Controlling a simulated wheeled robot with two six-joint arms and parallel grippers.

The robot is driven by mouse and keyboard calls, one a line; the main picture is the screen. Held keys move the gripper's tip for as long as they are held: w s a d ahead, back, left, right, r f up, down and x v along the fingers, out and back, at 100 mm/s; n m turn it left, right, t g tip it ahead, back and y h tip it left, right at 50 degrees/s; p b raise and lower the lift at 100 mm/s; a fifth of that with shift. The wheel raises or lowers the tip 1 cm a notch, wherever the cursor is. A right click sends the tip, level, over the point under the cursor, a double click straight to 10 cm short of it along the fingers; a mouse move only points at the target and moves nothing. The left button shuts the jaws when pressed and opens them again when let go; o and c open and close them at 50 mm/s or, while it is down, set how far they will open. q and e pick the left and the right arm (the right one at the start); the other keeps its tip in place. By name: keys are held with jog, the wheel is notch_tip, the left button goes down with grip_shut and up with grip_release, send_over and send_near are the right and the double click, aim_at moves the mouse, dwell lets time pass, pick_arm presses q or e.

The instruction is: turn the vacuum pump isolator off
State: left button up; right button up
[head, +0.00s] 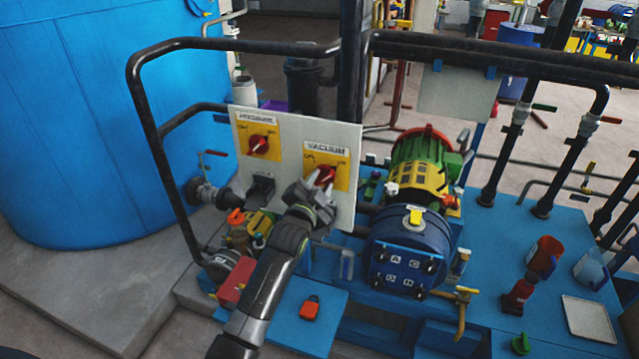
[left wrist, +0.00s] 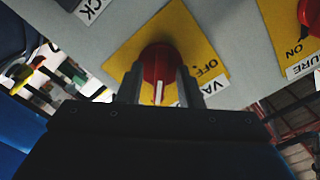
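The vacuum pump isolator is a red rotary knob (head: 325,176) on a yellow plate (head: 341,163) under a VACUUM label, on an upright grey panel. My left gripper (head: 318,189) is at this knob and hides its lower part. In the left wrist view the red knob (left wrist: 160,66) sits between the two fingers of the left gripper (left wrist: 160,88), with a finger close against each side. Its white pointer line faces the gripper. OFF shows beside it on the yellow plate (left wrist: 130,55); its ON mark is hidden. My right gripper is not in view.
A similar red knob (head: 258,145) on the same panel carries another label, PRESSURE. A black guard rail (head: 145,100) loops around the panel. A green and yellow motor (head: 420,165) and blue pump (head: 405,250) stand right. A red padlock (head: 310,307) lies below.

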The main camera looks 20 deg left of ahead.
pick_arm(q)
jog(key=shift+c, duration=0.4)
grip_shut()
jog(key=shift+n, duration=0.3)
jog(key=n, duration=0.3)
jog(key=shift+n, duration=0.3)
jog(key=n, duration=0.4)
jog(key=shift+f+n+b, duration=0.1)
jog(key=shift+n+b, duration=0.2)
jog(key=n, duration=0.4)
jog(key=shift+n, duration=0.3)
jog(key=shift+n+b, duration=0.5)
jog(key=shift+n, duration=1.7)
jog(key=shift+d, duration=0.1)
